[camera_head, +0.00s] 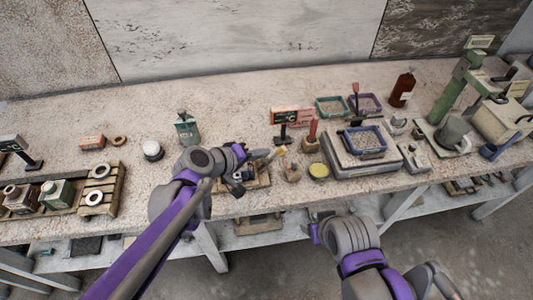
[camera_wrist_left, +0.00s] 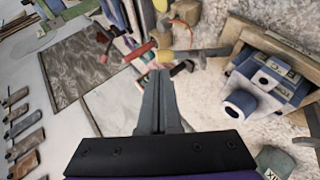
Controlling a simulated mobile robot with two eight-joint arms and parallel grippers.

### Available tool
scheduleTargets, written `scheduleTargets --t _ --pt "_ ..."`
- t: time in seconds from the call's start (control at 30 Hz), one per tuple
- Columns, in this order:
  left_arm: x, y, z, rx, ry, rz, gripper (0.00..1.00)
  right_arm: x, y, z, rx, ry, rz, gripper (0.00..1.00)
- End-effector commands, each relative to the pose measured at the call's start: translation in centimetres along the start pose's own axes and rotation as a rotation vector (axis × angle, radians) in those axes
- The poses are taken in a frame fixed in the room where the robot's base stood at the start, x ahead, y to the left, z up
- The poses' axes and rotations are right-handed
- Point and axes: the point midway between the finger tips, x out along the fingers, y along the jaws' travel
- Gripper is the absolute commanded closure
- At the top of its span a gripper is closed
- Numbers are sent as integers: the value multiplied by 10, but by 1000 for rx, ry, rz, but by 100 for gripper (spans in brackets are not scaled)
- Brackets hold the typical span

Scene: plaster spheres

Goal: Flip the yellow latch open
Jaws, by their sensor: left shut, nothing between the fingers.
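The yellow latch end (camera_wrist_left: 166,55) shows in the left wrist view just beyond my fingertips, on a thin grey bar that runs right toward a wooden-framed fixture (camera_wrist_left: 232,42). A blue and white block (camera_wrist_left: 262,82) with a label sits in that fixture. In the head view the yellow end (camera_head: 282,149) is small, and the fixture (camera_head: 262,183) is partly hidden by my wrist. My left gripper (camera_head: 256,154) is shut and empty beside the yellow end; its fingers (camera_wrist_left: 158,74) also show in the wrist view. Whether they touch it I cannot tell. My right arm shows low in the head view, its fingers not visible.
A grey scale (camera_head: 338,165) bears a blue tray (camera_head: 365,141). A green dispenser (camera_head: 187,128) stands behind my wrist.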

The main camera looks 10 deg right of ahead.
Motion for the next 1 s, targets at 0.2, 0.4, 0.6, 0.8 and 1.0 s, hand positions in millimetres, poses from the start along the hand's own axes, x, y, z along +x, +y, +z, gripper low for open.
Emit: scheduleTargets --t 0.2,0.4,0.6,0.8,1.0 --pt "-50 2 0 -2 3 -2 100 -2 0 -3 0 2 0 39" --pt "-75 4 0 -1 2 -2 100 -4 0 -4 0 4 0 39" --pt "-81 4 0 0 2 -1 100 -4 0 -4 0 4 0 39" --pt "-81 4 0 0 1 -1 100 -4 0 -4 0 4 0 39" --pt "-81 4 0 0 1 -1 100 -4 0 -4 0 4 0 39"
